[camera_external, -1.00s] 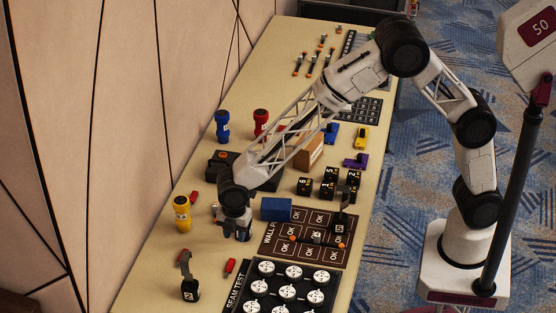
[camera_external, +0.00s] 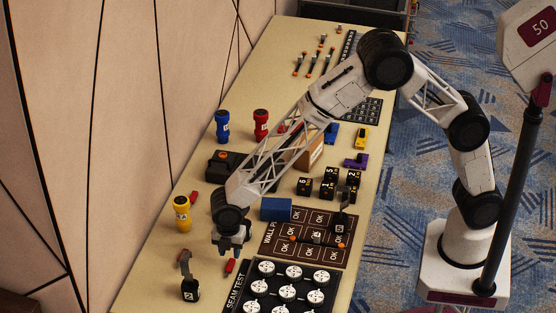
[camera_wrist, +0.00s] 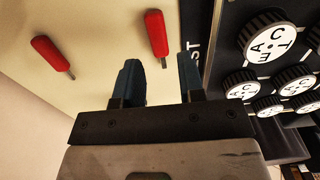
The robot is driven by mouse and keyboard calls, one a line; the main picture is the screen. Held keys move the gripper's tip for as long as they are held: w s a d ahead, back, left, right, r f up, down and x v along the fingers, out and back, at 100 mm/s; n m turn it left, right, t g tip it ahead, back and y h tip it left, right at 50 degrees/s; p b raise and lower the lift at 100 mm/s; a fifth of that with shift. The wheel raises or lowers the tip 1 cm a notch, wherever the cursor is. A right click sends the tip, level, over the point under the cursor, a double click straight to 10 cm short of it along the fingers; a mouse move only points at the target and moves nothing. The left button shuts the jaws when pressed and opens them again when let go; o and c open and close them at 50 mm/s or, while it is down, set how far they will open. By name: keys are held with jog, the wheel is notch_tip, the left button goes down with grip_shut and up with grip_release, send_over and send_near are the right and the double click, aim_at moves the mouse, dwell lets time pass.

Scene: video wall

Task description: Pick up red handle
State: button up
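A short red handle (camera_external: 230,267) with a thin metal tip lies on the beige table, just left of the SEAM TEST board. In the wrist view one red handle (camera_wrist: 156,33) lies ahead of the fingers, and a second red handle (camera_wrist: 47,52) lies farther left. Another small red handle (camera_external: 194,198) lies near the yellow cylinder in the external view. My gripper (camera_external: 234,250) hangs just above the first handle in that picture. In the wrist view my gripper (camera_wrist: 160,77) has its fingers apart, with nothing between them.
The SEAM TEST board (camera_external: 250,291) with white dials is close on the right.

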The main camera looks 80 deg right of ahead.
aim_at(230, 264)
jog(key=shift+f, duration=0.2)
jog(key=shift+w+a+f, duration=0.15)
jog(key=shift+f, duration=2.4)
grip_shut()
notch_tip(230, 264, up, 10)
